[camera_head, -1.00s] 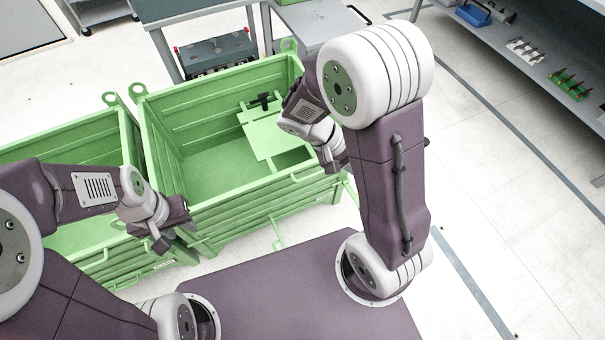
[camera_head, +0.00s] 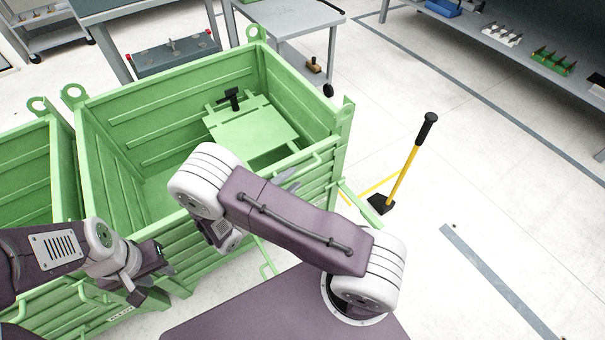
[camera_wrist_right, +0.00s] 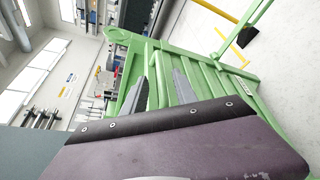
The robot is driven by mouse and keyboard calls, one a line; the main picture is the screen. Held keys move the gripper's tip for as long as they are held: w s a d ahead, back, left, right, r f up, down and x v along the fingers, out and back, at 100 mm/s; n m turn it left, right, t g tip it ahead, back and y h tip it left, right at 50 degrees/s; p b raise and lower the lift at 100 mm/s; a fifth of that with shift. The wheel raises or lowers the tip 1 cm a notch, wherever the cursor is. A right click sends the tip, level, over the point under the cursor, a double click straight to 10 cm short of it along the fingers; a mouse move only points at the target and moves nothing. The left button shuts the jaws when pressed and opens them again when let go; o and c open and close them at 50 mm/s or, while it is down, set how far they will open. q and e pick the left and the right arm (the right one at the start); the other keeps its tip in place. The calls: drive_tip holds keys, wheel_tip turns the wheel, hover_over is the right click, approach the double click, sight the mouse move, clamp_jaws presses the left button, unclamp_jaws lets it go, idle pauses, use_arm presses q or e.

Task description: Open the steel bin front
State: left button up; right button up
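The green steel bin (camera_head: 170,88) stands open-topped in the head view, with its ribbed front (camera_head: 318,190) facing me. The front looks upright and closed. A green bar handle (camera_head: 318,163) sits near its top right, and a green bar (camera_head: 357,204) juts out at the right corner. My right gripper (camera_head: 287,179) is mostly hidden behind my arm, close to the front. In the right wrist view its two grey fingers (camera_wrist_right: 161,88) are apart, with the ribbed green panel (camera_wrist_right: 203,78) beyond them and nothing visibly gripped. My left gripper (camera_head: 147,273) is open and empty before the bin's left side.
A second green bin (camera_head: 28,165) adjoins on the left. A green platform (camera_head: 250,130) with a black object (camera_head: 231,97) sits inside the steel bin. A yellow-handled hammer (camera_head: 404,170) stands to the right. Grey tables (camera_head: 285,18) are behind.

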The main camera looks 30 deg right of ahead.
sight(301, 172)
drive_tip(key=b+x, duration=0.1)
drive_tip(key=x, duration=0.4)
drive_tip(key=shift+f, duration=0.2)
drive_tip(key=shift+w+d, duration=0.15)
drive_tip(key=shift+d, duration=0.2)
clamp_jaws()
idle(0.8)
